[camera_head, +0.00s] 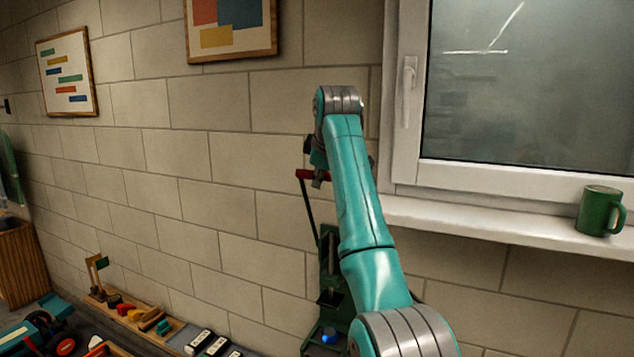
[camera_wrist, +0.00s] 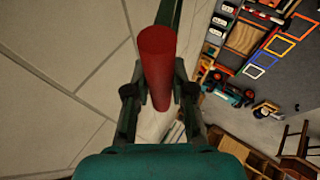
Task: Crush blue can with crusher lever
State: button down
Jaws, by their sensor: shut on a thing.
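The can crusher (camera_head: 330,262) is a dark green device against the wall, partly hidden behind my arm. Its lever (camera_head: 309,212) stands up, with a red handle (camera_head: 314,175) at its top. My gripper (camera_head: 318,172) is at the handle. In the wrist view the red handle (camera_wrist: 156,65) sits between the two fingers of my gripper (camera_wrist: 160,97), which is shut on it. A small blue spot, likely the blue can (camera_head: 329,336), shows low in the crusher; most of it is hidden.
A window with a white sill (camera_head: 480,222) is at the right, with a green mug (camera_head: 600,210) on it. The bench below holds a wooden tray (camera_head: 165,328), several black-and-white items (camera_head: 205,342) and a teal toy vehicle (camera_head: 35,328).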

jog(key=shift+w+d+r, duration=0.15)
jog(key=shift+w+r, duration=0.05)
jog(key=shift+r, duration=0.1)
jog(key=c, duration=1)
grip_release()
jog(key=shift+w+f, duration=0.1)
jog(key=shift+w, duration=0.05)
jog(key=v, duration=1.2)
jog(key=shift+f, duration=0.1)
